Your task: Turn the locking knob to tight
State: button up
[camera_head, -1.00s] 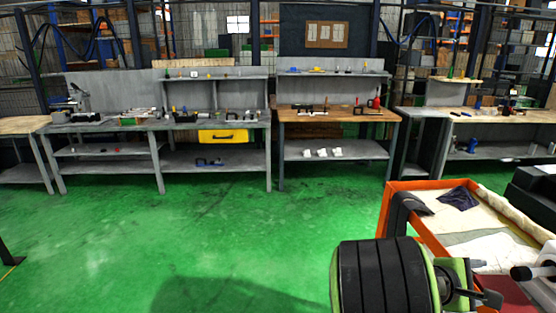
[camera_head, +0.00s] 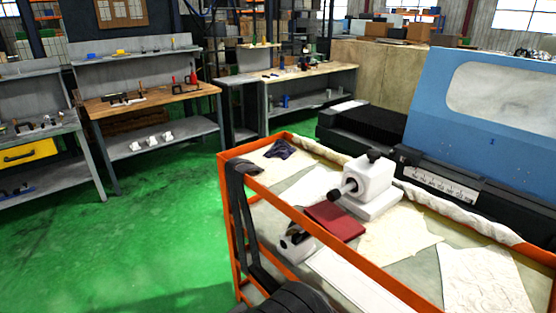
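A white tailstock-like unit (camera_head: 372,185) stands on top of the orange cart. A black knob (camera_head: 374,155) sits on its top, and another black knob (camera_head: 335,195) sticks out on a short shaft at its left side. The pictures do not show which one is the locking knob, nor how tight either is. My gripper is not in view; only a dark ribbed part of my own arm shows at the bottom edge, in front of the cart.
The orange cart (camera_head: 325,237) carries a dark red cloth or book (camera_head: 334,221), pale sheets (camera_head: 400,238) and a dark cloth (camera_head: 279,150). A blue machine (camera_head: 440,105) stands behind it. Workbenches (camera_head: 150,98) line the back left. Green floor (camera_head: 130,210) is clear at left.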

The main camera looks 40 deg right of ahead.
aim_at(373, 155)
jog(key=z, duration=2.05)
